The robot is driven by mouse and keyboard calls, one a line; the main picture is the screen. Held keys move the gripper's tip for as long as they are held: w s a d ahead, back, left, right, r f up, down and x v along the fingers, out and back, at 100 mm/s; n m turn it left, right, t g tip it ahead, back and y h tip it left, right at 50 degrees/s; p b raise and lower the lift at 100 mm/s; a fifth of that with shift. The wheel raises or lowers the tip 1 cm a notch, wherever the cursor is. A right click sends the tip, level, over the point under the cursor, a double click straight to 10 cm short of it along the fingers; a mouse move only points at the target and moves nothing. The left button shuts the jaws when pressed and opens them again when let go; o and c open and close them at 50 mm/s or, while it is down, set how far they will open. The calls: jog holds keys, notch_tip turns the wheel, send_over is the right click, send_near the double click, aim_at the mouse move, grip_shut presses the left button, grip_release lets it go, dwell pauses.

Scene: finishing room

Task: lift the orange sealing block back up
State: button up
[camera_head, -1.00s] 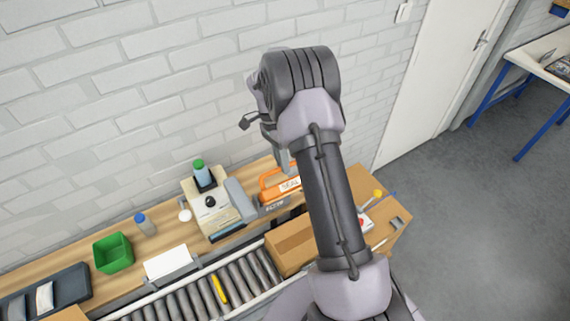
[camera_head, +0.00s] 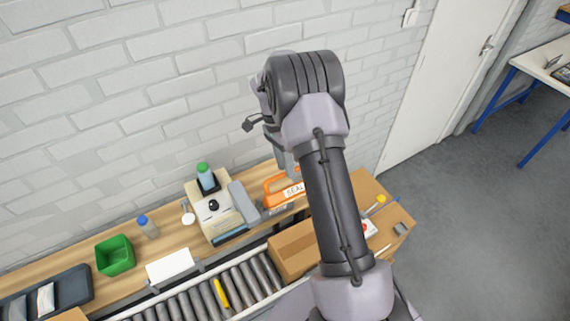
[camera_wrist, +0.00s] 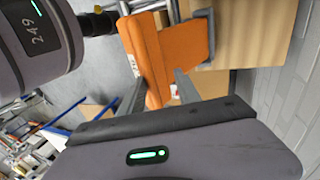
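The orange sealing block (camera_head: 273,196), with a looped handle and a white "SEAL" label, is at the back of the wooden bench in the head view, partly hidden by my arm. In the wrist view the orange block (camera_wrist: 175,48) fills the upper middle. My gripper (camera_wrist: 160,76) points at it, with one finger on each side of its near orange part. Gaps show between the fingers and the orange, so the gripper looks open. In the head view the fingertips are hidden behind my arm and the block.
A cream device (camera_head: 212,212) with a green-capped bottle stands just left of the block. A green bin (camera_head: 115,256) is further left. The brick wall (camera_head: 130,90) is close behind.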

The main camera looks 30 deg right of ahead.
dwell(0.5)
jog(key=p+v, duration=0.3)
jog(key=v, duration=1.4)
jog(key=shift+r, duration=0.15)
jog(key=shift+w, duration=0.1)
